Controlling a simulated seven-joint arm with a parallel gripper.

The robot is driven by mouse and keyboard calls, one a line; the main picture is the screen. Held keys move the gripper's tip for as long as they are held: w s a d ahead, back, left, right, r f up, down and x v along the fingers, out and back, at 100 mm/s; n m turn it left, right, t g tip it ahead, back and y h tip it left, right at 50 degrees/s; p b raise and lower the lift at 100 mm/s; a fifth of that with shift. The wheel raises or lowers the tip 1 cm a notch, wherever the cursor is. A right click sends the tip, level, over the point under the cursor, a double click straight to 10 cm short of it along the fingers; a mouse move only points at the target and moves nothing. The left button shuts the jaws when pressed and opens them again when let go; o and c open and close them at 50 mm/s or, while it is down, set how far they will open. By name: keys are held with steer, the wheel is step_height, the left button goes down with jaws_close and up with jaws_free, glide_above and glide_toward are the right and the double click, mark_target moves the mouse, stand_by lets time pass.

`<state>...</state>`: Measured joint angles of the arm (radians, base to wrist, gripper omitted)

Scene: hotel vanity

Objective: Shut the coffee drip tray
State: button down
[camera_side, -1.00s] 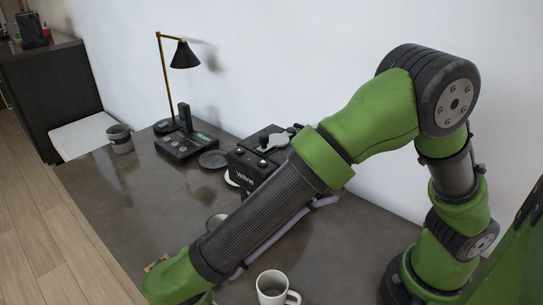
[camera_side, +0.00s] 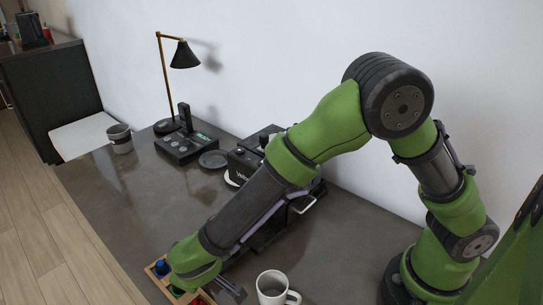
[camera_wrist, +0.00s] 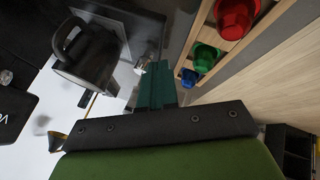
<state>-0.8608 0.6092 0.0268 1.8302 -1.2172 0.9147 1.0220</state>
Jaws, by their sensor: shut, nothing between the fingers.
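The black coffee machine (camera_side: 243,165) stands at the back of the vanity, largely hidden behind my forearm. A dark low part (camera_side: 265,236) shows under and beside my forearm; I cannot tell if it is the drip tray or how far out it sits. In the wrist view, part of the black machine (camera_wrist: 15,105) shows at the left edge. My gripper (camera_side: 238,293) is low at the front, between the capsule holder and the white mug. Its teal fingers (camera_wrist: 156,85) are together and empty in the wrist view.
A wooden holder (camera_side: 153,278) carries blue, green and red capsules (camera_wrist: 235,15). A white mug (camera_side: 270,288) stands right of my gripper. A dark handled vessel (camera_wrist: 92,55) is left of the fingers. A phone (camera_side: 186,146), lamp (camera_side: 184,55) and grey cup (camera_side: 120,140) stand farther back.

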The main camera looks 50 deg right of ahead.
mark_target(224, 263)
steer(key=d, duration=0.9)
steer(key=shift+d, duration=0.3)
steer(key=shift+s+a, duration=0.2)
steer(key=shift+a, duration=0.15)
steer(key=a, duration=0.1)
steer(key=s+a, duration=0.1)
steer(key=a, duration=0.1)
steer(key=shift+s+a, duration=0.1)
steer(key=shift+s, duration=0.05)
steer(key=s+a+r+n+g, duration=0.1)
steer(key=s+r+g, duration=0.1)
steer(key=s+r, duration=0.55)
steer(key=s+d+r+m+t+y, duration=0.1)
steer(key=d+r+m, duration=0.3)
steer(key=d, duration=0.6)
steer(key=s+d+r+m+t+y, duration=0.1)
steer(key=s+d+r+m+y, duration=0.2)
steer(key=d+r, duration=0.5)
steer(key=shift+s+d+r+m+t+y, duration=0.3)
steer(key=shift+s+d+m+y, duration=0.15)
steer(key=shift+d+m, duration=0.55)
